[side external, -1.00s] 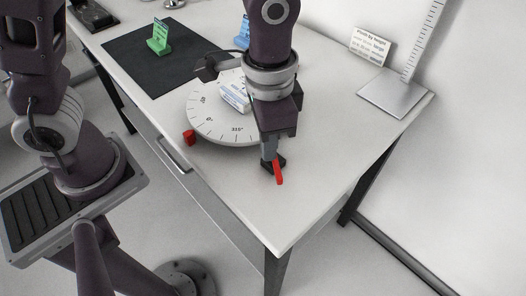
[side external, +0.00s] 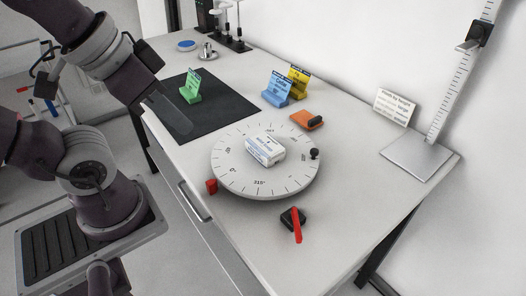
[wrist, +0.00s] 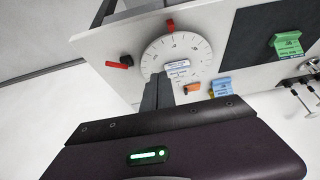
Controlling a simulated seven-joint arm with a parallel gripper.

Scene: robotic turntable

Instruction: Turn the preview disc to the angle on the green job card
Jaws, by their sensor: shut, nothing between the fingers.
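The preview disc (side external: 236,150) is a white round dial with degree marks, lying on the table. A white box (side external: 265,151) sits on it, and a small black knob (side external: 315,154) stands at its right rim. A red marker (side external: 211,187) stands beside the lower left rim, with the 0° mark roughly nearest. The green job card (side external: 191,88) stands on the black mat; its angle is too small to read. My gripper (side external: 181,128) is shut and empty above the mat's front part, left of the disc. Its fingers (wrist: 158,82) show below the disc (wrist: 190,48) in the wrist view.
A red lever on a black base (side external: 292,220) stands in front of the disc. Blue (side external: 277,88) and yellow (side external: 298,82) cards and an orange block (side external: 304,119) stand behind it. A scaled post on a plate (side external: 420,155) is at right. The front right table is clear.

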